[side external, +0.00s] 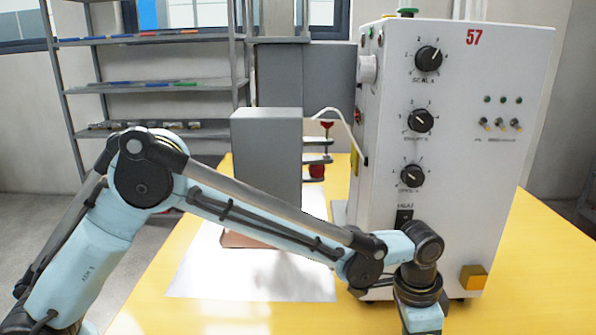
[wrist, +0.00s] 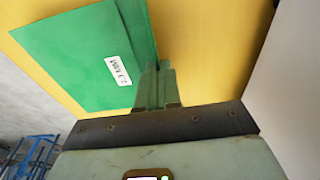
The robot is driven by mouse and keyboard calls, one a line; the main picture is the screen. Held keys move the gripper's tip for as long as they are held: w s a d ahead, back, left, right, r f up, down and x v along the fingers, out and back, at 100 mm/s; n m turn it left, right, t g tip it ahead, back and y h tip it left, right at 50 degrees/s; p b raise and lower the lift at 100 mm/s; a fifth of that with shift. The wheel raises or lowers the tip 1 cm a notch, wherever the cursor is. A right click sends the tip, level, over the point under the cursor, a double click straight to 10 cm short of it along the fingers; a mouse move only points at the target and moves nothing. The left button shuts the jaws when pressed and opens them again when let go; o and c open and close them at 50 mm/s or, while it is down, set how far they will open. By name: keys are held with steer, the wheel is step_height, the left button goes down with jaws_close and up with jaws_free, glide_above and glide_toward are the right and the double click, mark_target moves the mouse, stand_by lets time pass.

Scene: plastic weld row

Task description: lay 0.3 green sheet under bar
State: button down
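A green sheet (wrist: 75,60) with a white label (wrist: 118,71) lies over yellow in the wrist view; the label's print is too small to read surely. A darker green strip along its right side runs down to my gripper (wrist: 158,68). The fingers are close together with that strip's end between them, so they look shut on the sheet's edge. In the side view my fingertips are below the frame and the sheet is not seen. The grey press block (side external: 268,150) has a copper-coloured bar (side external: 240,241) low under it, partly behind my arm.
A white mat (side external: 205,275) lies under the press on the yellow table (side external: 545,285). A white control box (side external: 470,170) marked 57, with several knobs, stands right of the press, close behind my wrist. A shelf rack (side external: 160,85) stands behind. The table's front right is clear.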

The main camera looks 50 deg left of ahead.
steer(key=s+d+r, duration=0.5)
steer(key=s+r, duration=0.2)
steer(key=s, duration=0.3)
steer(key=m+g+y, duration=0.2)
steer(key=m, duration=3.4)
glide_above(209, 318)
step_height(209, 318, down, 6)
steer(key=shift+w+d+r, duration=0.1)
steer(key=shift+d, duration=0.05)
steer(key=shift+f, duration=2)
